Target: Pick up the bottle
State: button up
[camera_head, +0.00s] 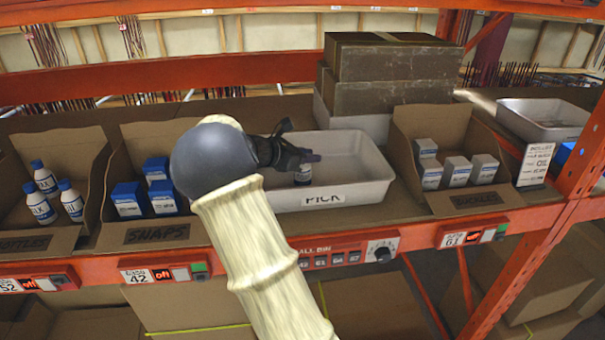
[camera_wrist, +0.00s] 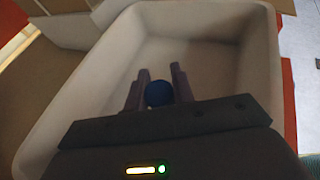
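The bottle (camera_head: 303,174) is small, with a white-and-dark label, and is upright at the white tray marked PICK. In the wrist view only its round blue cap (camera_wrist: 158,93) shows. My gripper (camera_head: 305,158) reaches over the tray from the left. In the wrist view my gripper's two fingers (camera_wrist: 160,86) are close together, one on each side of the cap, with no clear gap; they look shut on the bottle. The lower body of the bottle is hidden in the wrist view. I cannot tell whether it touches the tray floor.
The white PICK tray (camera_head: 363,190) is otherwise empty. Stacked brown boxes (camera_head: 395,75) rise behind. An orange rack rail (camera_head: 345,242) runs in front.

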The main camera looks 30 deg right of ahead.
grip_shut()
jog(key=shift+r, duration=0.15)
notch_tip(320, 180, up, 10)
jog(key=b, duration=0.3)
jog(key=shift+f, duration=0.2)
dwell(0.3)
